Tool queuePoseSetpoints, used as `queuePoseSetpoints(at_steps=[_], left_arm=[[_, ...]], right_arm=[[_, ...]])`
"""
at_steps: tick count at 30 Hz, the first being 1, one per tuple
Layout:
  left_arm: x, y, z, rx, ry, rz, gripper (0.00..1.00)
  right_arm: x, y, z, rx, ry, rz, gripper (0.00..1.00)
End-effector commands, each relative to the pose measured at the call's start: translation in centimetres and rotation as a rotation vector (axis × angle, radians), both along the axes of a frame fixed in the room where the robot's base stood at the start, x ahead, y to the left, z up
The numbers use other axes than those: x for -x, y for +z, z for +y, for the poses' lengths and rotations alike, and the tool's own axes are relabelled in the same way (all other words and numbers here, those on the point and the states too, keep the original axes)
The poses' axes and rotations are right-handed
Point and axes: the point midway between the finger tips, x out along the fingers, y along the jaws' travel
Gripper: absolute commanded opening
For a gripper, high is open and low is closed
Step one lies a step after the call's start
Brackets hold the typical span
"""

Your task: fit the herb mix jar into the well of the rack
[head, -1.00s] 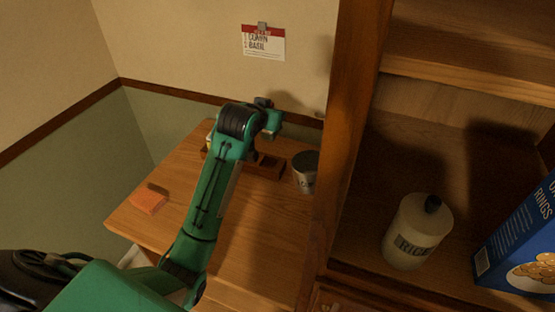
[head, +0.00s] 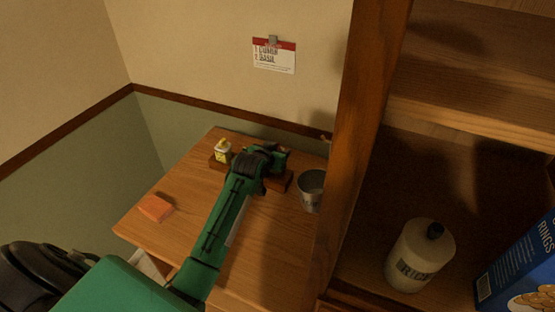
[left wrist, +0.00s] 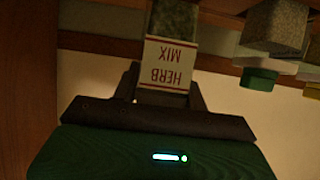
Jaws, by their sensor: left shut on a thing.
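My left gripper (head: 277,160) is over the wooden rack (head: 283,183) on the counter and hides much of it. In the left wrist view it is shut on the herb mix jar (left wrist: 167,66), whose white label shows upside down with red lettering. Speckled green contents show beyond the label. The jar is hidden behind my arm in the head view. A small yellow and white jar (head: 222,152) stands at the rack's left end. The well is hidden, so I cannot tell whether the herb mix jar touches it. My right gripper is not in view.
A grey metal cup (head: 312,190) stands just right of the rack. An orange sponge (head: 156,208) lies at the counter's left. A wooden cabinet with a rice bottle (head: 420,257) and blue box (head: 520,262) bounds the right. Another jar with a green lid (left wrist: 258,79) is close in the wrist view.

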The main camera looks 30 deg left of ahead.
Motion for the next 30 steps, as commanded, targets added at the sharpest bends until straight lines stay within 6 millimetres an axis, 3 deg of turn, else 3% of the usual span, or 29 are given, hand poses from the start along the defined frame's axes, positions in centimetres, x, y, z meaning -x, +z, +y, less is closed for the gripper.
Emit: queuePoseSetpoints(at_steps=[9,22,23,24,26,30], left_arm=[[0.0,-4.0,0.0,0.0,0.0,0.001,0.18],[0.0,-4.8,0.0,0.0,0.0,-0.001,0.18],[0.0,-4.7,0.0,0.0,0.0,-0.001,0.49],[0.0,-4.7,0.0,0.0,0.0,-0.001,0.57],[0.0,-4.7,0.0,0.0,0.0,-0.001,0.65],[0.0,-4.7,0.0,0.0,0.0,-0.001,0.65]], right_arm=[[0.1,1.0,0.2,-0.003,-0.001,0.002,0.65],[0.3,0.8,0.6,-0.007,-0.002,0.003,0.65],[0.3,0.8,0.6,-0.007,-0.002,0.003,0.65],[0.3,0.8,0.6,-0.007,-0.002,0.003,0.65],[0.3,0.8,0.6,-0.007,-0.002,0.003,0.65],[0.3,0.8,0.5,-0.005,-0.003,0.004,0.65]])
